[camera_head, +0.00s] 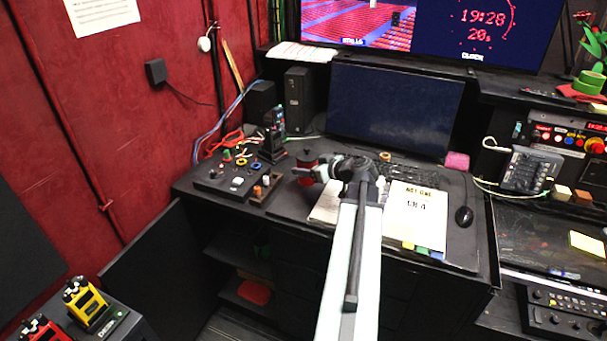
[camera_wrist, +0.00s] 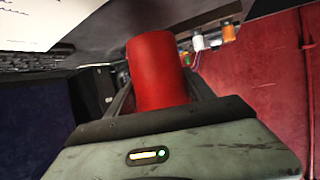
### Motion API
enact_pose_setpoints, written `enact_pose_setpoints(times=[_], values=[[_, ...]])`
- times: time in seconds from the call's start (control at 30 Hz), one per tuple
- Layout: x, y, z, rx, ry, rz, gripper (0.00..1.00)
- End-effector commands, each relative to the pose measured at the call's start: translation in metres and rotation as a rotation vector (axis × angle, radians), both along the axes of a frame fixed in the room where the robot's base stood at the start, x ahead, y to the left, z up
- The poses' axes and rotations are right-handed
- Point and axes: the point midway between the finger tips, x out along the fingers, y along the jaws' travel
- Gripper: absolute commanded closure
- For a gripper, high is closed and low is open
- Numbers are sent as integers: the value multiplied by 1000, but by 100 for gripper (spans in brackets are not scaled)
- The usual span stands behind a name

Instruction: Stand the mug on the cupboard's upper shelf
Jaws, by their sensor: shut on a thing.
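The red mug (camera_head: 307,157) is held over the left part of the desk, in front of the black speaker. In the wrist view the mug (camera_wrist: 158,70) shows as a plain red cylinder between the two dark fingers; no handle shows. My gripper (camera_head: 307,172) is shut on it. Under the desk's left end is an open black cupboard. Its upper shelf (camera_head: 238,259) is dim, with a dark green thing near its back right. A red thing (camera_head: 254,291) lies on the lower shelf. My arm hides part of the desk front.
A control box with knobs (camera_head: 225,178) and a small tray (camera_head: 262,188) stand at the desk's left edge, close to the mug. Papers (camera_head: 415,212), a mouse (camera_head: 464,215) and a monitor (camera_head: 395,105) are to the right. Yellow and red devices stand at lower left.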

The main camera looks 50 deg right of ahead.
Motion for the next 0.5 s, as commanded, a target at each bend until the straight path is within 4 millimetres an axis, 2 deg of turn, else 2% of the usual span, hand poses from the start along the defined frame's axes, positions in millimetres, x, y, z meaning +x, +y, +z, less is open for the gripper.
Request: enact_pose_setpoints(times=[0.03,0.1,0.17,0.5], values=[[-3,-4,-15,1,0,-7,100],[-7,-9,-31,0,0,-15,100],[-9,-11,-39,1,0,-20,100],[-11,-13,-38,0,0,-23,100]])
